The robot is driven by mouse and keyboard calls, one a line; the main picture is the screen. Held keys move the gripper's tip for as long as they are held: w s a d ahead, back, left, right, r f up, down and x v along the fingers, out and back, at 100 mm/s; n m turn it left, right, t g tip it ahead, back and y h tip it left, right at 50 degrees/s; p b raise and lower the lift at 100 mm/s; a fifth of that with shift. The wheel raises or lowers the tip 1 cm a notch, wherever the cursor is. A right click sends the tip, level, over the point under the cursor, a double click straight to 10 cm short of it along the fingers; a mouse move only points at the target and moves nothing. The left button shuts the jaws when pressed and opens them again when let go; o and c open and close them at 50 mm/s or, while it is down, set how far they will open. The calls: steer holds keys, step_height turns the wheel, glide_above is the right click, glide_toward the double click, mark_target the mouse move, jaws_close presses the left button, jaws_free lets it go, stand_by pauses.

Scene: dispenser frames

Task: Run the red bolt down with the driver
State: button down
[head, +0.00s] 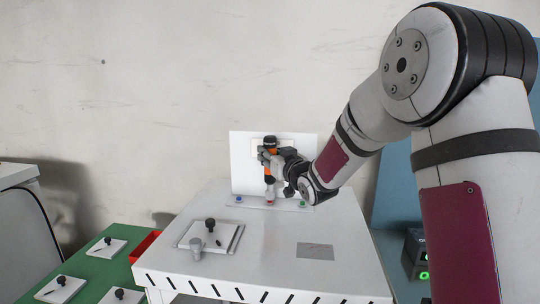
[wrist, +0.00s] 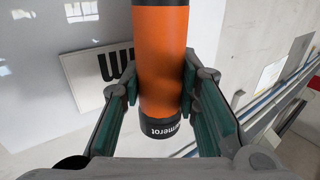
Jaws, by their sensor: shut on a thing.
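My gripper (head: 275,160) is shut on the orange and black driver (head: 269,175), which stands upright in front of a white back plate (head: 243,160). The driver's lower end is right over a red piece, the red bolt (head: 270,202), at the foot of the plate. I cannot tell whether the driver's tip is seated on it. In the wrist view, the green-padded fingers (wrist: 160,100) press on both sides of the orange driver body (wrist: 160,50). The bolt is hidden there.
A blue bolt (head: 238,199) and a green bolt (head: 303,204) flank the red one. On the white table (head: 270,250) are a square plate with a black knob (head: 210,225), a grey knob (head: 196,247) and a grey patch (head: 315,251). A green table (head: 85,268) stands left.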

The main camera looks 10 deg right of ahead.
mark_target(273, 145)
steer(key=shift+f, duration=1.15)
stand_by(2.3)
steer(key=shift+r, duration=0.1)
steer(key=shift+r+p, duration=0.45)
steer(key=shift+r, duration=2.2)
